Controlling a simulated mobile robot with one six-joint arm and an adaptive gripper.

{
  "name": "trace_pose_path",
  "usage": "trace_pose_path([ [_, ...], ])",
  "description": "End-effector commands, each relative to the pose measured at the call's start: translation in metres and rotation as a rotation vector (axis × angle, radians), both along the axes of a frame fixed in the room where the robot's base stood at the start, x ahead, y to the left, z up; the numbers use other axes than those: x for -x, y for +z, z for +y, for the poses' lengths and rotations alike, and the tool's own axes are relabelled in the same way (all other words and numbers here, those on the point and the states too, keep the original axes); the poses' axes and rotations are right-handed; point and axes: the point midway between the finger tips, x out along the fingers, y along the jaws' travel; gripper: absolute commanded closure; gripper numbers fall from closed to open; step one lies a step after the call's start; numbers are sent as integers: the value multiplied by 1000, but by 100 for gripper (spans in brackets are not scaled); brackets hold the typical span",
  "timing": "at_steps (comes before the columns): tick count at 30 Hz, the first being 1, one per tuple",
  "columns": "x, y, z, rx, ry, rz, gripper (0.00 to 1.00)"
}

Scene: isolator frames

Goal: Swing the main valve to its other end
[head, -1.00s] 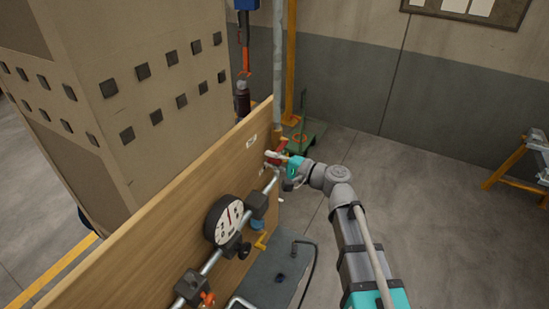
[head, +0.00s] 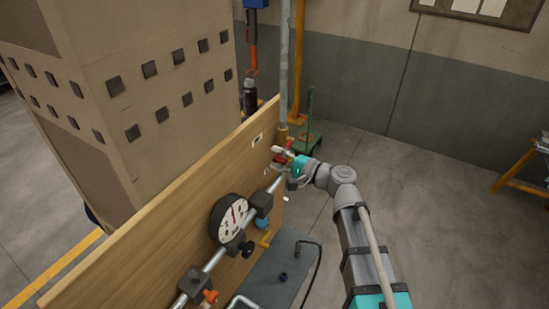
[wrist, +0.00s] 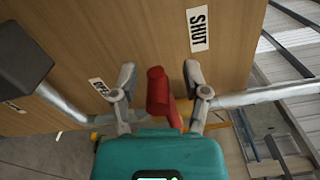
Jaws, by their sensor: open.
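The main valve's red handle (wrist: 158,92) stands between the two fingers of my gripper (wrist: 158,76) in the wrist view. The fingers are open, one on each side of the handle. A gap shows at the left finger; the right finger is closer, and I cannot tell if it touches. A SHUT label (wrist: 198,30) is on the board above the right finger. A second label (wrist: 101,89), hard to read, is beside the left finger. In the head view my gripper (head: 283,157) is at the board's far end, hiding much of the valve.
The wooden board (head: 180,206) carries a pipe (head: 216,258) and a round gauge (head: 230,218). A dark block (wrist: 22,62) sticks out at left in the wrist view. A grey tray (head: 276,268) lies below the board. Floor at right is clear up to an orange-legged stand (head: 512,172).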

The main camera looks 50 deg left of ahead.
Motion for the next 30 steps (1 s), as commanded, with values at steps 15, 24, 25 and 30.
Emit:
trace_pose_path([
  [15,-9,0,-33,0,-1,0,40],
  [24,-23,0,-75,0,-1,0,40],
  [25,-24,0,-79,0,-1,0,40],
  [30,-31,0,-98,0,0,0,40],
])
